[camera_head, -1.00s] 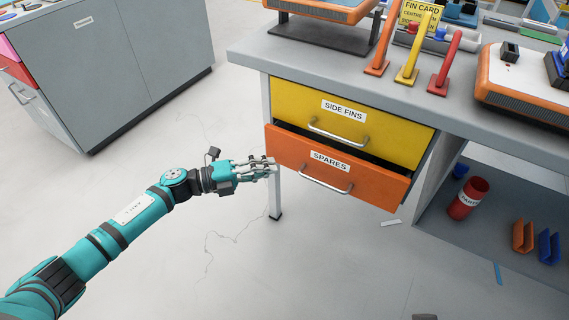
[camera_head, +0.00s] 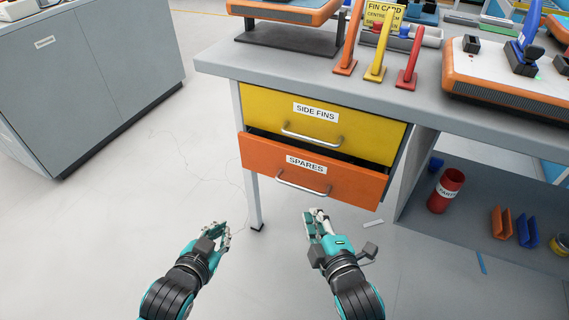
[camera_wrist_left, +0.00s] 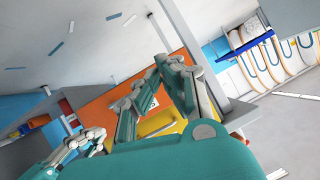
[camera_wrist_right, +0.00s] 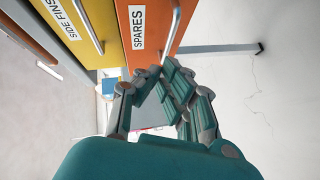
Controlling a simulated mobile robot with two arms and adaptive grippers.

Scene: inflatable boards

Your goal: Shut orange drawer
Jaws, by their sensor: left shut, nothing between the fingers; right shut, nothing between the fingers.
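The orange drawer (camera_head: 350,184), labelled SPARES, is partly pulled out below the yellow drawer (camera_head: 370,138), labelled SIDE FINS. A dark gap shows along its top edge. Its silver bar handle (camera_head: 302,187) is on the front. My left gripper (camera_head: 224,229) is shut and empty, in front of and left of the drawer, near the table leg. My right gripper (camera_head: 314,214) is shut and empty, just below and in front of the orange front. In the right wrist view the orange front (camera_wrist_right: 152,30) and its handle lie ahead of the fingers, apart from them.
The grey workbench (camera_head: 216,66) carries fins and orange-edged boards. A red bin (camera_head: 447,190) and orange and blue brackets stand on the shelf at right. A grey cabinet (camera_head: 90,80) stands at left. The floor between is clear.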

